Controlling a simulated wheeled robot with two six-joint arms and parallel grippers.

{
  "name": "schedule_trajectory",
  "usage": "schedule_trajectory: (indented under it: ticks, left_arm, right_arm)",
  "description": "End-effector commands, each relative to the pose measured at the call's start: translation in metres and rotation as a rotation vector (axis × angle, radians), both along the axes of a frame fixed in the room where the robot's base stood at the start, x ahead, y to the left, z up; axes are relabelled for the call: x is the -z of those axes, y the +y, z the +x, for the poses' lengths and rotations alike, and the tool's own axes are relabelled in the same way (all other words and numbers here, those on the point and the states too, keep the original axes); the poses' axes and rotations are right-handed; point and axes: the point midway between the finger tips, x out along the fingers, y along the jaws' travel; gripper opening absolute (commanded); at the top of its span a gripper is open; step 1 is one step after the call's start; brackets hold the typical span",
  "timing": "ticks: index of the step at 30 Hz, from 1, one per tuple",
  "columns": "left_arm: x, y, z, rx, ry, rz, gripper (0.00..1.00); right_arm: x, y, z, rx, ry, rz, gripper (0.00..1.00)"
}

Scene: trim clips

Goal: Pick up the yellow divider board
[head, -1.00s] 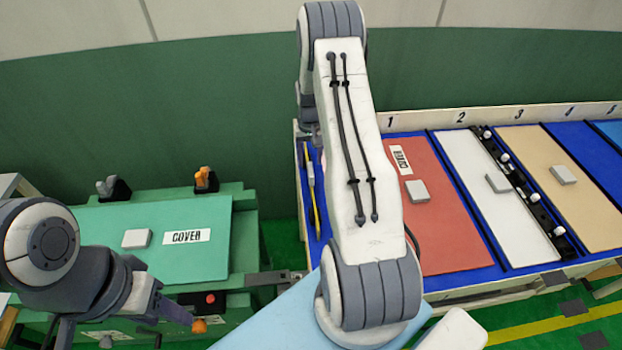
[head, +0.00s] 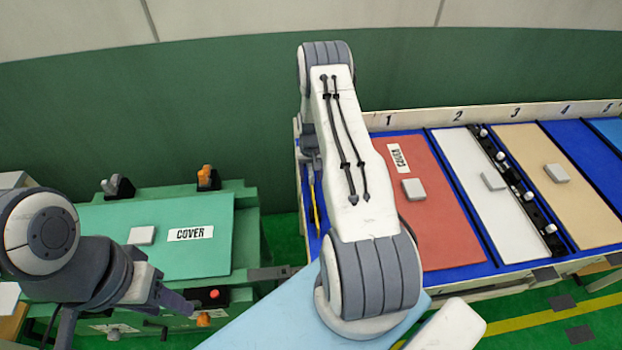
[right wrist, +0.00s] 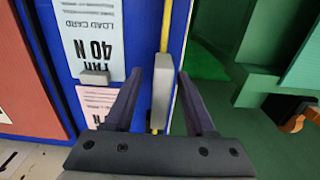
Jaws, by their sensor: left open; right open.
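The yellow divider board shows as a thin yellow strip in the head view (head: 315,205), standing edge-up at the left end of the blue rack, partly hidden by my right arm. In the right wrist view its yellow edge (right wrist: 166,28) runs down to a grey grip block (right wrist: 161,92). My right gripper (right wrist: 160,73) is open, with one finger on each side of the grip block and gaps visible on both sides. It is mostly hidden behind my arm in the head view. My left gripper (head: 185,303) is at the lower left, away from the board.
The blue rack (head: 440,190) holds red (head: 440,225), white (head: 495,205) and tan (head: 565,190) panels. A green cover panel (head: 110,225) lies on the green bench at left. Load cards (right wrist: 92,35) lie beside the board in the right wrist view.

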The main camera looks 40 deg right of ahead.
Motion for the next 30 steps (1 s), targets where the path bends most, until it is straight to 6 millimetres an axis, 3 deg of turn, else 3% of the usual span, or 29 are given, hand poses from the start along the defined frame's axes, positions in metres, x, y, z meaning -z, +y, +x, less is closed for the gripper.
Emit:
schedule_trajectory:
  ticks: [1, 3, 5, 20, 28, 30]
  left_arm:
    - [0.000, 0.000, 0.000, 0.000, 0.000, 0.000, 0.50]
    - [0.000, 0.000, 0.000, 0.000, 0.000, 0.000, 0.50]
    - [0.000, 0.000, 0.000, 0.000, 0.000, 0.000, 0.50]
    - [0.004, 0.000, 0.000, 0.000, 0.000, 0.000, 0.50]
    - [0.021, 0.000, 0.000, 0.001, 0.000, 0.000, 0.50]
    - [0.025, 0.000, 0.000, 0.001, 0.000, 0.000, 0.50]
  right_arm:
    - [0.000, 0.000, 0.000, 0.000, 0.000, 0.000, 0.47]
    - [0.000, 0.000, 0.000, 0.000, 0.000, 0.000, 0.21]
    - [0.000, 0.000, 0.000, 0.000, 0.000, 0.000, 0.00]
    - [-0.006, 0.000, 0.001, 0.000, -0.002, -0.001, 0.00]
    - [-0.038, -0.001, 0.002, 0.000, -0.005, -0.003, 0.00]
    - [-0.046, -0.004, -0.012, 0.004, 0.000, 0.000, 0.00]
